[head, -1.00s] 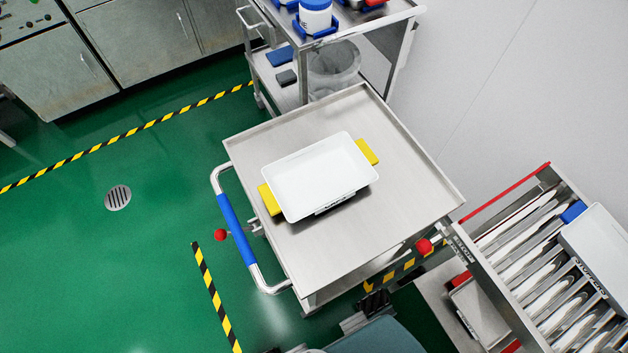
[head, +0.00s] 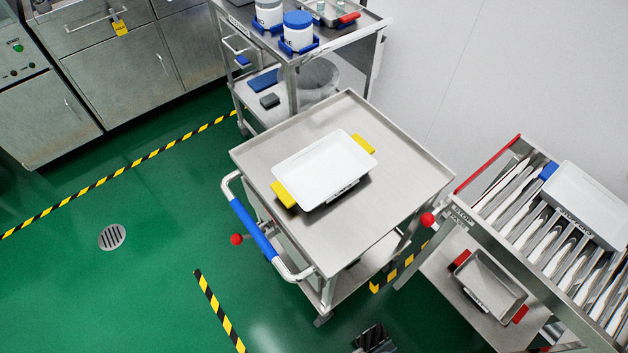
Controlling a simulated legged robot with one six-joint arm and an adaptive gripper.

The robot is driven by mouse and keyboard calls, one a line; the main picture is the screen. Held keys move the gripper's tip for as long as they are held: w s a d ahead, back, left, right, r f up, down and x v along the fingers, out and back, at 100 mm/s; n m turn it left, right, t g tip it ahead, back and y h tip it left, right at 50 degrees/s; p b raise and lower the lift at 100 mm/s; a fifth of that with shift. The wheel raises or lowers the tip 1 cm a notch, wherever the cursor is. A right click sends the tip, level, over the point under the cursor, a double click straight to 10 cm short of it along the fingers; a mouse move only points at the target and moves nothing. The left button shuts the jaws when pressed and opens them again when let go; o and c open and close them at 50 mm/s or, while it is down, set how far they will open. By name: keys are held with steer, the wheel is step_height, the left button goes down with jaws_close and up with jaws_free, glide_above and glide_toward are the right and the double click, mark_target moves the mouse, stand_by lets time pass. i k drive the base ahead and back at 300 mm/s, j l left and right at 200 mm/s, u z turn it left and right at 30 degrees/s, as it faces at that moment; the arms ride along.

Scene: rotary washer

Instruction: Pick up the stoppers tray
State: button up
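A white tray with a blue handle (head: 590,205) sits on the slatted metal rack at the right. Its front label is too small to read surely but looks like the stoppers label. Another white tray (head: 322,168) with yellow handles rests on the steel cart top in the middle; its label is unreadable. A grey tray with red handles (head: 490,283) is on the shelf below the rack. Dark parts that seem to be my gripper (head: 374,338) show at the bottom edge, apart from all the trays. Whether it is open or shut is not clear.
The steel cart (head: 290,130) has a blue-gripped handle (head: 253,230) on its left. The slatted rack (head: 475,205) stands at its right. A second cart (head: 290,60) with containers is behind. Green floor is open at the left.

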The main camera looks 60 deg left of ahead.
mark_target(591, 209)
steer(key=k+l+u, duration=0.1)
steer(key=u, duration=1.1)
steer(key=i+u, duration=0.25)
steer(key=u, duration=0.25)
steer(key=i+l+u, duration=0.15)
steer(key=u, duration=0.35)
steer(key=i+l+u, duration=0.2)
steer(key=u, duration=0.25)
steer(key=k+j+z, duration=0.15)
steer(key=z, duration=0.3)
steer(key=k+j+z, duration=0.1)
steer(key=k+z, duration=0.15)
steer(key=z, duration=0.2)
steer(key=k+z, duration=0.2)
steer(key=z, duration=0.4)
steer(key=i+z, duration=0.3)
steer(key=i+j+z, duration=0.15)
steer(key=z, duration=0.15)
